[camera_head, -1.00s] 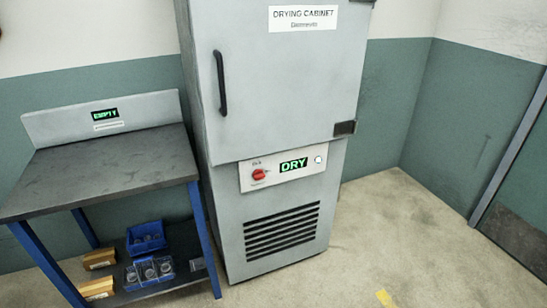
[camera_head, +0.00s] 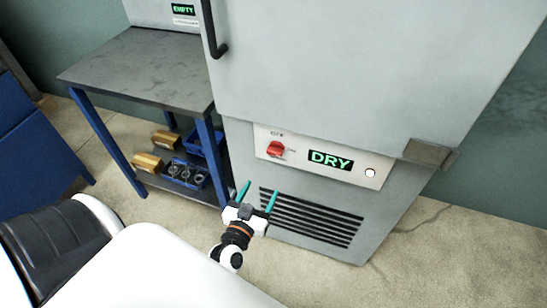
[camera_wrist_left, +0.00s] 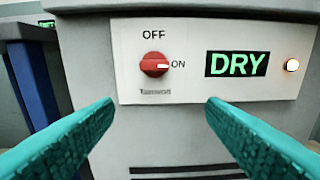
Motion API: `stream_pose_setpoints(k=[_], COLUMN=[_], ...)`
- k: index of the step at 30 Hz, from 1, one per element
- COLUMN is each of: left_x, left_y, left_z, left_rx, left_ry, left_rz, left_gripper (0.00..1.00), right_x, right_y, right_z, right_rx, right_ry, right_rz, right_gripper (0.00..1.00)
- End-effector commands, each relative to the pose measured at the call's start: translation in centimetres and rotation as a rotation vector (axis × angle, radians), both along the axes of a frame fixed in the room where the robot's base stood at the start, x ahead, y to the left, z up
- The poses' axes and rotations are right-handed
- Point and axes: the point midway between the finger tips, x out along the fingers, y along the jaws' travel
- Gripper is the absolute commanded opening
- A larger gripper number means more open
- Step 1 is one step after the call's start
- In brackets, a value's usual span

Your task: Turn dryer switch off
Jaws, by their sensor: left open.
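The drying cabinet (camera_head: 380,75) stands in front of me with a control panel (camera_head: 352,176) below its door. The red dryer switch (camera_head: 276,149) sits at the panel's left; in the left wrist view the red knob (camera_wrist_left: 154,64) has its white mark pointing right at ON, with OFF printed above. A green DRY display (camera_head: 330,160) is lit, with a lit white lamp (camera_head: 370,173) to its right. My left gripper (camera_head: 257,194) is open and empty, below the switch and apart from it. Its teal fingers frame the panel's lower edge in the wrist view. My right gripper is not seen.
A dark-topped table (camera_head: 150,68) with blue legs stands left of the cabinet, with blue bins (camera_head: 186,173) and cardboard boxes (camera_head: 147,163) on its lower shelf. A black door handle (camera_head: 211,30) is above the switch. Vent slots (camera_head: 312,218) are below the panel.

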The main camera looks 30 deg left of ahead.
Motion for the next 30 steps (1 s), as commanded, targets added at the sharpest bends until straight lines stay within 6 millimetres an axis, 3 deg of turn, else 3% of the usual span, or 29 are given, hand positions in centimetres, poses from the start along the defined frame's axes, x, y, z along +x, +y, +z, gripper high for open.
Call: stream_pose_setpoints(k=[3,6,13,21,30], left_x=[0.3,1.3,5.6,10.2,11.8], left_y=[0.7,1.0,2.0,3.1,3.5], left_z=[2.0,2.3,2.3,2.2,2.1], left_rx=[0.007,0.007,0.006,0.006,0.007], left_ry=[-0.048,-0.056,-0.055,-0.052,-0.050], left_rz=[0.024,0.027,0.026,0.024,0.024], left_gripper=[0.65,0.65,0.65,0.65,0.65], right_x=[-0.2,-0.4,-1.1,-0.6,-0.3], right_y=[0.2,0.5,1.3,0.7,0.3], right_z=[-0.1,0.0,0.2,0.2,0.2], right_rx=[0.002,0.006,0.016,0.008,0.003], right_ry=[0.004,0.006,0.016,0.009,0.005], right_rz=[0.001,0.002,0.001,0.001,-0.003], right_gripper=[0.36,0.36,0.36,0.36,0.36])
